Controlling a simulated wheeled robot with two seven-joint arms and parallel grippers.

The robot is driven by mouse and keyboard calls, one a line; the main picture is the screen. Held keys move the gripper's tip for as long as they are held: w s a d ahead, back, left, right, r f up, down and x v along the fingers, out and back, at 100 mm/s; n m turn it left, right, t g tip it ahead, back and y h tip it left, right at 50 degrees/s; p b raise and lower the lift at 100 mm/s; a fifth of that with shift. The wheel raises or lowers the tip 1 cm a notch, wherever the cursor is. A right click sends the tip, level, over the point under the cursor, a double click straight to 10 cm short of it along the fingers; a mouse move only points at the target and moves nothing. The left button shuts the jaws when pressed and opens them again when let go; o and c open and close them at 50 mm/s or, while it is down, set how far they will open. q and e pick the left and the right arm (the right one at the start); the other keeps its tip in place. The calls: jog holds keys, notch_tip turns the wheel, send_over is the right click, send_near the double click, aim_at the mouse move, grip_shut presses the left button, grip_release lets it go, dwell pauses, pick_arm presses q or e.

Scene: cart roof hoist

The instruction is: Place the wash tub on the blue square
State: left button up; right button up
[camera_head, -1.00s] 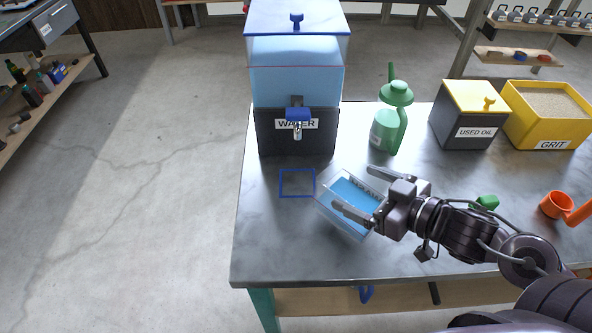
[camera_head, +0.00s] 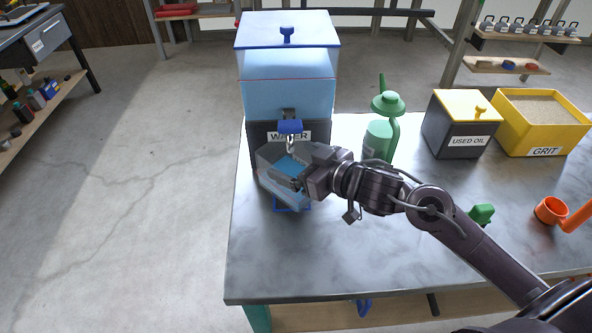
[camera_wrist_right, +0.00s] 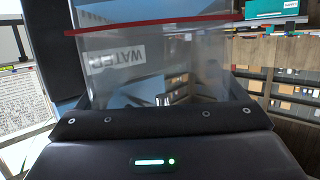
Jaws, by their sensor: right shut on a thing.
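The clear wash tub (camera_head: 271,186) with a blue bottom is held between the fingers of my right gripper (camera_head: 288,168), which comes in from the right. The tub is in front of the water tank, below its tap (camera_head: 290,135). It covers most of the blue square (camera_head: 292,209), whose front edge shows just below the tub. I cannot tell whether the tub touches the table. In the right wrist view a clear wall with a red line (camera_wrist_right: 165,25) fills the middle, with an upside-down WATER label (camera_wrist_right: 115,57). My left gripper is not in view.
The water tank (camera_head: 287,90) stands directly behind. A green can (camera_head: 378,140), a used oil box (camera_head: 463,127) and a yellow grit bin (camera_head: 542,125) stand to the right. The front of the table (camera_head: 300,260) is clear.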

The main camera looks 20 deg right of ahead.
aim_at(296, 173)
jog(key=shift+w+a, duration=0.15)
jog(key=shift+w, duration=0.05)
jog(key=shift+f, duration=0.2)
notch_tip(296, 173, down, 2)
jog(key=shift+f+b, duration=0.15)
jog(key=shift+b, duration=0.15)
jog(key=shift+f, duration=0.5)
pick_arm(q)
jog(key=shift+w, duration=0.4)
pick_arm(e)
jog(key=o, duration=1.5)
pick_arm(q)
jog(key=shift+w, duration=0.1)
